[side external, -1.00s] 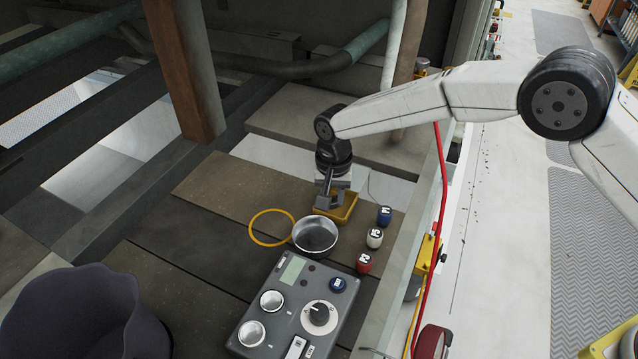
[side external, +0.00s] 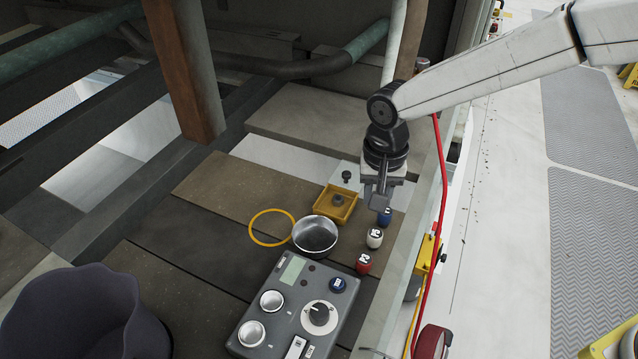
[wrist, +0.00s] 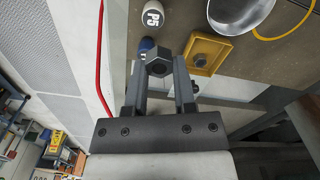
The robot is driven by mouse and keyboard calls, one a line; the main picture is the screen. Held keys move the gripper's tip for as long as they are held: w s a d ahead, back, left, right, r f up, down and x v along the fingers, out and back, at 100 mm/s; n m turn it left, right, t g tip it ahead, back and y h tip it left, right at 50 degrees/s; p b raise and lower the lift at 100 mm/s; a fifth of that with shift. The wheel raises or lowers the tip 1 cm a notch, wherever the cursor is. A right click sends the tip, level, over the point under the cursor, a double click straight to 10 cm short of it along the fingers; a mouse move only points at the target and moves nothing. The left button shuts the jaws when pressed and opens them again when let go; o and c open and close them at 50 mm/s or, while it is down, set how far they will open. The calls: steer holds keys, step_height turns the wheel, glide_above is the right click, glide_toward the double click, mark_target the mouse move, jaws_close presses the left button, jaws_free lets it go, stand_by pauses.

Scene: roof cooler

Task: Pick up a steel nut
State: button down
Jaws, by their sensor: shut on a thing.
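My gripper (side external: 379,202) is shut on a grey hexagonal steel nut (wrist: 159,66); in the wrist view the nut sits between the two fingertips. In the side view the held nut is too hidden to make out. The gripper is to the right of the yellow tray (side external: 319,207), near the blue can. Another dark nut-like piece (side external: 338,200) lies in the tray. A further one (side external: 346,175) shows just behind the tray; it also appears in the wrist view (wrist: 195,87).
Blue (side external: 385,219), white (side external: 375,238) and red (side external: 363,263) marked cans stand in a row beside a metal bowl (side external: 316,250). A yellow ring (side external: 272,227) lies on the board. A grey control box (side external: 290,335) is in front. A red cable (side external: 437,260) runs along the right edge.

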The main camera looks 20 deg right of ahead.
steer(key=shift+s+d+r, duration=0.2)
steer(key=shift+s+r, duration=0.05)
steer(key=shift+s, duration=0.25)
steer(key=shift+s+d+r, duration=0.2)
steer(key=shift+s, duration=0.35)
steer(key=shift+s+d+r, duration=0.2)
steer(key=shift+s+r, duration=0.05)
steer(key=shift+s, duration=0.25)
